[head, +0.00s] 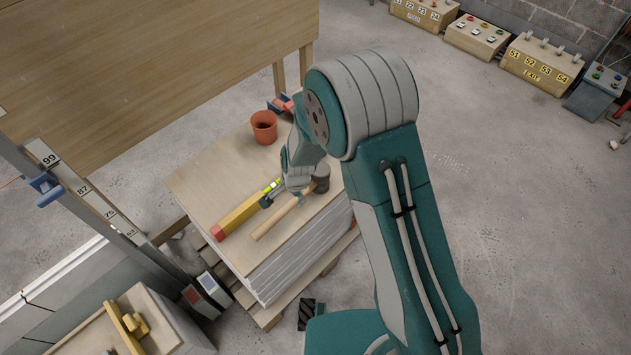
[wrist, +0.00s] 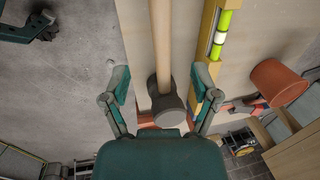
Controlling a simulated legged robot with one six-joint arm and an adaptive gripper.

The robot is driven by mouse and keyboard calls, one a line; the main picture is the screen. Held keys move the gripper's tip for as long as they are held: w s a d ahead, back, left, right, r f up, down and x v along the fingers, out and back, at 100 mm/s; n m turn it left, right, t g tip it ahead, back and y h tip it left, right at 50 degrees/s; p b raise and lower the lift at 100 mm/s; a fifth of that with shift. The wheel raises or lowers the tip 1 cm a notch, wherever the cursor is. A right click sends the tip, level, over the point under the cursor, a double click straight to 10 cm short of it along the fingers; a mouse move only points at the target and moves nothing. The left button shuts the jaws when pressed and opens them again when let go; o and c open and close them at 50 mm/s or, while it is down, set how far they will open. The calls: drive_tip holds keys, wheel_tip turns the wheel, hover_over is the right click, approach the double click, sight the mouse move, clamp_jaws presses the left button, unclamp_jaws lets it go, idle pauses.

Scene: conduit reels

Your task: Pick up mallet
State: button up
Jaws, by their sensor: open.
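The mallet lies on top of a stack of pale boards, with a light wooden handle (head: 275,218) and a dark head (head: 321,177). In the wrist view its handle (wrist: 160,45) runs up from the dark head (wrist: 166,103). My gripper (wrist: 158,85) is open, one finger on each side of the mallet near where handle meets head. In the head view my gripper (head: 297,190) hangs over the mallet, and my arm hides part of it. I cannot tell whether the fingers touch it.
A yellow spirit level (head: 240,212) lies beside the mallet, close to the right finger in the wrist view. A terracotta pot (head: 264,127) stands farther back on the board stack (head: 205,180). A wooden panel (head: 150,65) rises behind. Open concrete floor lies to the right.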

sight(289, 204)
drive_tip(key=f, duration=0.3)
drive_tip(key=w+a+f, duration=0.1)
drive_tip(key=f, duration=0.5)
drive_tip(key=shift+w+a, duration=0.2)
drive_tip(key=shift+a, duration=0.15)
clamp_jaws()
